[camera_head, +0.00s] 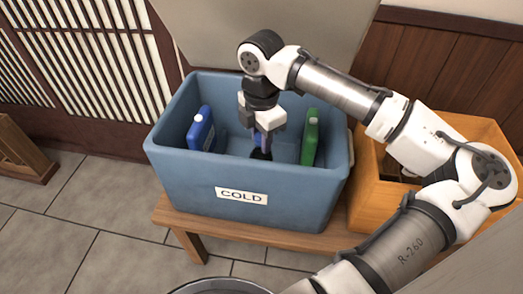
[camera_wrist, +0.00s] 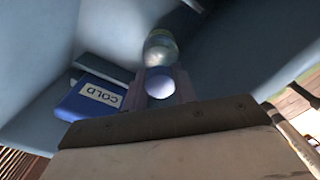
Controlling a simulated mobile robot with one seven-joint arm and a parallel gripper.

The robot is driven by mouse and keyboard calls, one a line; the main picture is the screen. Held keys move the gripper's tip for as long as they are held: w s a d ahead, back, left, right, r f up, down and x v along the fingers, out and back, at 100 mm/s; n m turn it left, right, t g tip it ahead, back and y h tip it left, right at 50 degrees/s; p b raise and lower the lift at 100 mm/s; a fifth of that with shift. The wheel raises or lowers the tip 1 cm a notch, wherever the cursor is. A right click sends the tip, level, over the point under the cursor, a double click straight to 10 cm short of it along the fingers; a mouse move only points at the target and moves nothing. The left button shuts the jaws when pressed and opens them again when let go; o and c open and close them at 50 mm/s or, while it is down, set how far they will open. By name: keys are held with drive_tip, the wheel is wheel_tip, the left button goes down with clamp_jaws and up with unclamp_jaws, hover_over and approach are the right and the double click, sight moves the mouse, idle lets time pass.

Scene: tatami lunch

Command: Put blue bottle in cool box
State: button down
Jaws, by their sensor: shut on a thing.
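The cool box (camera_head: 251,177) is a blue open tub labelled COLD in the head view. My gripper (camera_head: 262,137) reaches down inside it, near the middle. In the wrist view my gripper (camera_wrist: 160,88) is shut on the blue bottle, whose pale round cap (camera_wrist: 159,87) shows between the fingers. The rest of the bottle is mostly hidden by the fingers, and I cannot tell whether it touches the box floor.
A blue cold pack (camera_head: 201,130) stands at the box's left wall and a green one (camera_head: 310,138) at the right. A greenish round thing (camera_wrist: 160,48) lies beyond the cap. An orange-brown wooden crate (camera_head: 375,198) stands right of the box on a bench (camera_head: 300,238).

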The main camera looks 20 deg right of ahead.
drive_tip(key=shift+f+b, duration=0.45)
drive_tip(key=shift+f, duration=1.7)
drive_tip(key=c, duration=1.1)
unclamp_jaws()
wheel_tip(320, 180, up, 12)
drive_tip(key=p, duration=0.2)
drive_tip(key=shift+p, duration=0.35)
